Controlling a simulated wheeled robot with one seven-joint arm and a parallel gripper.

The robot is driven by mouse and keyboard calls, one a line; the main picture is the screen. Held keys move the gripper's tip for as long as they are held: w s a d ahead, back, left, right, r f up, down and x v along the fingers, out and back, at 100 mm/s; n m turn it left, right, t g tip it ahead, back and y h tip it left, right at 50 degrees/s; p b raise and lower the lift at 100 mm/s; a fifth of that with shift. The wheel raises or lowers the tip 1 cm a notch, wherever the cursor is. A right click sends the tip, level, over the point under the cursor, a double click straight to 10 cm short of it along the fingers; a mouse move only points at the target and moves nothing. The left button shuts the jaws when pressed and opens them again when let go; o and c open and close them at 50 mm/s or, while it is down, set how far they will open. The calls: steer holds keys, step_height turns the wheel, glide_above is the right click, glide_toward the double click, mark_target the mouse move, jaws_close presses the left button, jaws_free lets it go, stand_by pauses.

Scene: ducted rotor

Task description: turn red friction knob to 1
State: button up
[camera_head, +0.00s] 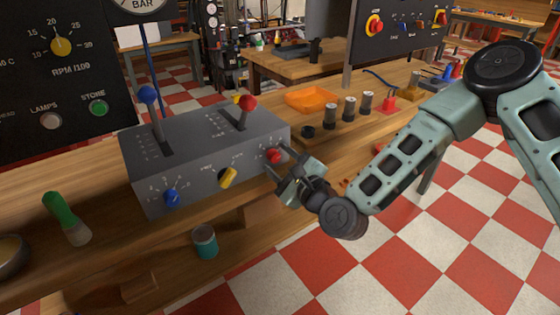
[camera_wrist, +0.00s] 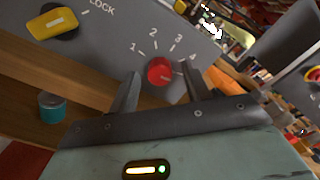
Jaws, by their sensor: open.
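The red friction knob (camera_head: 273,155) is on the right end of the grey box's sloped front in the head view. In the wrist view the red knob (camera_wrist: 160,71) sits in the middle, with the marks 1, 2, 3 and 4 in an arc above it. Its pointer is too small to read surely, but a light mark at its right side lies toward 4. My gripper (camera_head: 288,175) is at the knob. In the wrist view my open gripper (camera_wrist: 159,82) has one finger on each side of the knob, with gaps visible. My gripper partly covers the panel.
The grey control box (camera_head: 205,140) carries a blue lever (camera_head: 149,95), a red lever (camera_head: 248,103), a yellow knob (camera_head: 228,178) and a blue knob (camera_head: 172,197). An orange tray (camera_head: 312,99) and several cylinders stand on the bench behind. A teal can (camera_head: 205,242) is below.

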steer(key=c, duration=1)
